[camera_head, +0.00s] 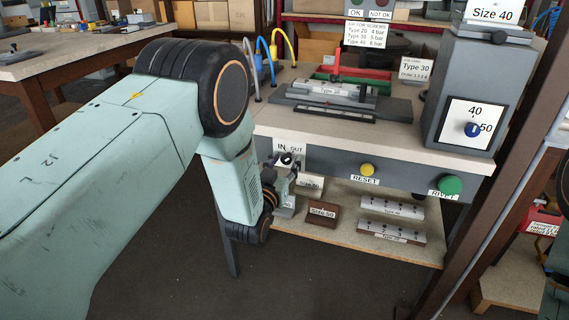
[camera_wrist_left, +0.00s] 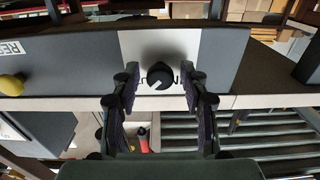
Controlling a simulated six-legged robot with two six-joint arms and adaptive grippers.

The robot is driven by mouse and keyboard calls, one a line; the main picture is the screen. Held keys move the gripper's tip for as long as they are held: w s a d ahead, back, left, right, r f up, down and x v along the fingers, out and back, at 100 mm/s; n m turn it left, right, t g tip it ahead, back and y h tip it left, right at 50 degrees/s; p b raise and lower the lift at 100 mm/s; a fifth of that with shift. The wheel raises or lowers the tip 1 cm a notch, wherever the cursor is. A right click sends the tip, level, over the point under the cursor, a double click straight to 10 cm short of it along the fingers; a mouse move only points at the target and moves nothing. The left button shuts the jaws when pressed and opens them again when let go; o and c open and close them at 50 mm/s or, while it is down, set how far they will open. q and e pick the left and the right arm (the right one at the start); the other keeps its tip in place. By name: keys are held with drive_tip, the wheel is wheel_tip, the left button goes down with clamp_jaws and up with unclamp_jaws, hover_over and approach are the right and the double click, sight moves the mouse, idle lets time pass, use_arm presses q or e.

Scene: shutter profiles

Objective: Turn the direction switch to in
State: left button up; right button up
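The direction switch (camera_head: 287,159) is a black round knob on the front panel, below the "IN" and "OUT" labels. In the left wrist view, the knob (camera_wrist_left: 160,75) sits on a pale plate, and its white mark points to the lower left of that picture. This view is upside down, and the labels beside the knob are partly hidden. My left gripper (camera_wrist_left: 160,88) is open, with one finger on each side of the knob and a gap to both. In the head view, my left gripper (camera_head: 283,176) is just at the switch, partly hidden by its arm. My right gripper is not in view.
The yellow reset button (camera_head: 367,169) and green rivet button (camera_head: 450,185) are to the right on the same panel. A shelf (camera_head: 345,238) with profile blocks is below.

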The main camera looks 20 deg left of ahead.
use_arm(q)
clamp_jaws()
idle(0.4)
drive_tip(key=n+p, duration=0.2)
drive_tip(key=n, duration=0.2)
drive_tip(key=n+p, duration=0.2)
drive_tip(key=n, duration=0.2)
drive_tip(key=shift+n, duration=0.3)
drive_tip(key=n+p, duration=0.1)
drive_tip(key=n, duration=0.3)
drive_tip(key=shift+s+p, duration=0.1)
drive_tip(key=shift+p, duration=0.2)
drive_tip(key=n+p, duration=0.1)
drive_tip(key=n, duration=0.4)
drive_tip(key=shift+n, duration=0.3)
